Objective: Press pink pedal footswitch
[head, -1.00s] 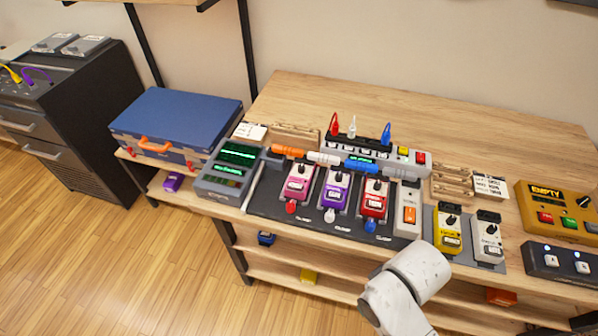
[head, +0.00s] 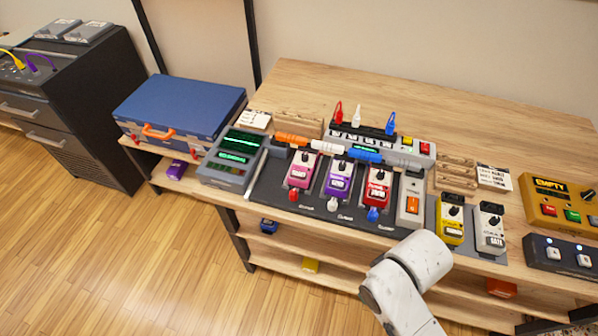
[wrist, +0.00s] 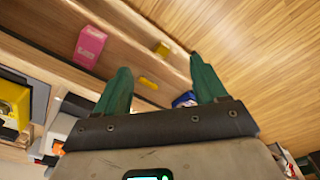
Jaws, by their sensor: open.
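The pink pedal (head: 302,170) stands on the dark pedalboard (head: 264,197) on the wooden table, leftmost of three coloured pedals. A red cap or plug sits at its front end. The purple pedal (head: 338,179) and red pedal (head: 376,187) stand to its right. In the wrist view my gripper (wrist: 160,72) is open, its two green fingers apart with nothing between them. It points toward shelves and floor. The head view shows only a white link of my arm in front of the table, right of the pink pedal; the gripper is out of that view.
A grey unit with a green screen (head: 237,150) is left of the board. A blue case (head: 180,105) lies further left. Yellow (head: 451,222) and white (head: 489,230) pedals stand right. The wrist view shows a pink box (wrist: 90,46) on a shelf. Floor at left is clear.

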